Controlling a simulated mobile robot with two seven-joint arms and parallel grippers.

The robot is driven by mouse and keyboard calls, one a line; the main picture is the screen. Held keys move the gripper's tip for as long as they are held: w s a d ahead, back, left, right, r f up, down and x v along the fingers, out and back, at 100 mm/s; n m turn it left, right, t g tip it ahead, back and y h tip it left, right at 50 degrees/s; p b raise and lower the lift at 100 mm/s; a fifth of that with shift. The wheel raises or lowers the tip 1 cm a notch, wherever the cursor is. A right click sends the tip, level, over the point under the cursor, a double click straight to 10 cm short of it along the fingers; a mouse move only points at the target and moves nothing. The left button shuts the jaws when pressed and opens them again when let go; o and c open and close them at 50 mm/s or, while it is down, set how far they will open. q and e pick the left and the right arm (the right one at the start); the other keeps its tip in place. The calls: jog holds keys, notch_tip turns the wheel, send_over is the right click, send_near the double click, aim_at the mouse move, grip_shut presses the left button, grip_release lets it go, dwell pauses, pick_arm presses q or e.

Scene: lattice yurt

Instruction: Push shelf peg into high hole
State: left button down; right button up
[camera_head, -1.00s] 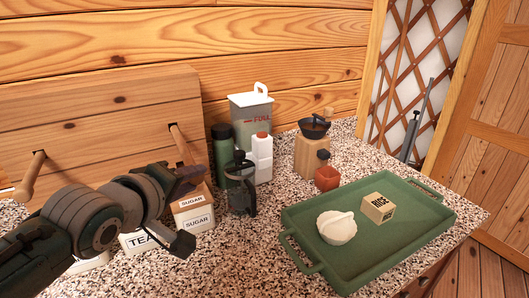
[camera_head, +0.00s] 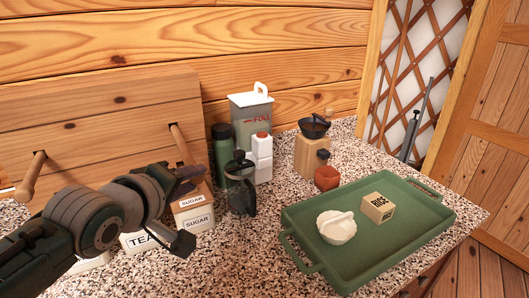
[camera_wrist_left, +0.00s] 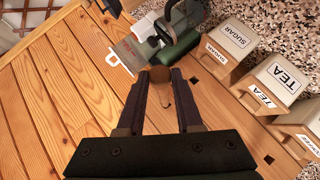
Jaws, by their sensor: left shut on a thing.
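A wooden board (camera_head: 105,125) stands upright against the wall behind the counter. A wooden peg (camera_head: 181,146) sticks out of the board high at its right, with a dark spot at its base. A second peg (camera_head: 33,177) sticks out at the left. My left gripper (camera_head: 188,200) is at the outer end of the right peg. In the left wrist view, the fingertips (camera_wrist_left: 160,82) are shut on this peg, whose round end (camera_wrist_left: 159,74) shows between them. Dark square holes (camera_wrist_left: 194,82) show in the board there. My right gripper is not in view.
Sugar (camera_head: 194,217) and tea (camera_head: 138,242) boxes stand close below the left gripper. A glass press (camera_head: 240,190), a green flask (camera_head: 222,150) and a white bottle (camera_head: 262,158) stand to its right. A green tray (camera_head: 372,262) fills the counter's right side.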

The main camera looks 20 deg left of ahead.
pick_arm(q)
jog(key=shift+w+a+b, duration=1.5)
jog(key=shift+w+a, duration=0.4)
jog(key=shift+a, duration=0.3)
jog(key=shift+w+a+b, duration=0.9)
jog(key=shift+a+b, duration=0.15)
jog(key=shift+b, duration=0.05)
jog(key=c, duration=0.5)
grip_release()
jog(key=p+v, duration=0.1)
jog(key=v, duration=0.9)
